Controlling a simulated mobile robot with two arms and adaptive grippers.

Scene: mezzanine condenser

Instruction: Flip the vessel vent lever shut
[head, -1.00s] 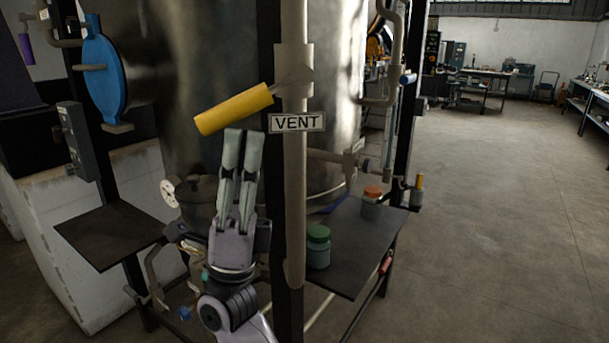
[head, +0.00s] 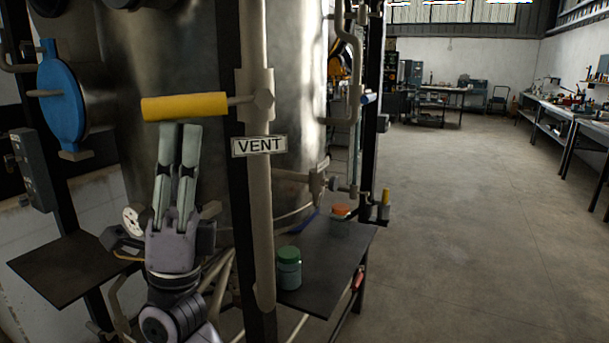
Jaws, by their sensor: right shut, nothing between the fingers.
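The vent lever has a yellow handle (head: 185,106) that points left from its pivot (head: 262,100) on a grey vertical pipe, close to level with its free end slightly lower. A VENT sign (head: 259,146) hangs on the pipe just below the pivot. My right gripper (head: 181,128) points upward directly under the yellow handle. Its two fingers are together with nothing between them. The fingertips meet the underside of the handle in the picture; I cannot tell for sure that they touch. My left gripper is not in view.
The steel vessel (head: 160,60) stands behind the handle. A blue round flange (head: 62,95) is at the left. A dark shelf (head: 325,262) at the right holds a green-lidded jar (head: 289,268) and an orange-capped jar (head: 341,213). Open floor (head: 460,220) lies at the right.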

